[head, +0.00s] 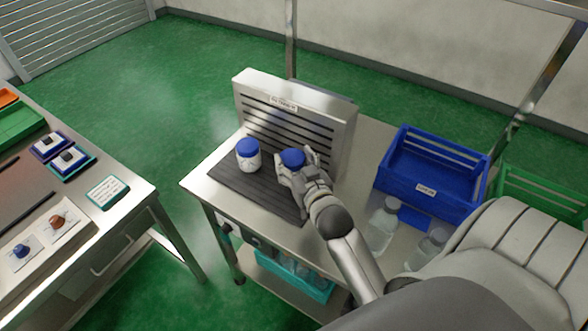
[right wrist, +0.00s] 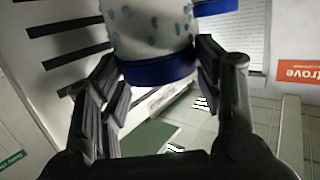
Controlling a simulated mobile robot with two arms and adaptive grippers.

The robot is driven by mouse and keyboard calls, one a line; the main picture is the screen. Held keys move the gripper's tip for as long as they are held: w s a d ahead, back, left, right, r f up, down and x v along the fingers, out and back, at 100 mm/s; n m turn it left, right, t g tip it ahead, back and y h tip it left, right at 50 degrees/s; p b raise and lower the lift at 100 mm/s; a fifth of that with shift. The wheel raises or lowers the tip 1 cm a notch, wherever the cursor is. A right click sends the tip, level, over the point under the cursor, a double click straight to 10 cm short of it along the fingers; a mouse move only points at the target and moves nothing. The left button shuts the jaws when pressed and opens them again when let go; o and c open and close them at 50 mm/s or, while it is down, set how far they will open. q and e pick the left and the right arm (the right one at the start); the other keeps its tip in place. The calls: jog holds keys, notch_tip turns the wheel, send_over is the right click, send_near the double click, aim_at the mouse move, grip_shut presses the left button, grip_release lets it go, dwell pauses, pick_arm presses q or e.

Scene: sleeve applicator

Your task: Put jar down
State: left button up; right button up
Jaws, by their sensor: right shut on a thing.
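My right gripper (head: 290,172) is shut on a jar with a blue lid (head: 292,158), over the right part of a dark ribbed mat (head: 252,187). In the right wrist view the held jar (right wrist: 150,35) has a white body with blue marks, and its blue lid (right wrist: 160,70) is between the fingers. Whether its base touches the mat is hidden. A second white jar with a blue lid (head: 248,154) stands upright on the mat to the left, apart from the held one. My left gripper is not in view.
A slotted metal panel (head: 293,114) stands behind the mat. Right of it are a blue crate (head: 428,188) and clear bottles (head: 382,226) on the same bench. A separate bench with trays (head: 108,192) is at the left. The front part of the mat is clear.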

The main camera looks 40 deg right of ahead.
jog(key=shift+w+f, duration=0.3)
notch_tip(320, 180, down, 2)
jog(key=shift+f+p, duration=0.1)
jog(key=shift+p, duration=0.3)
jog(key=shift+f, duration=0.35)
jog(key=shift+s, duration=0.1)
jog(key=o, duration=1.2)
jog(key=shift+f, duration=0.15)
jog(key=shift+c, duration=0.2)
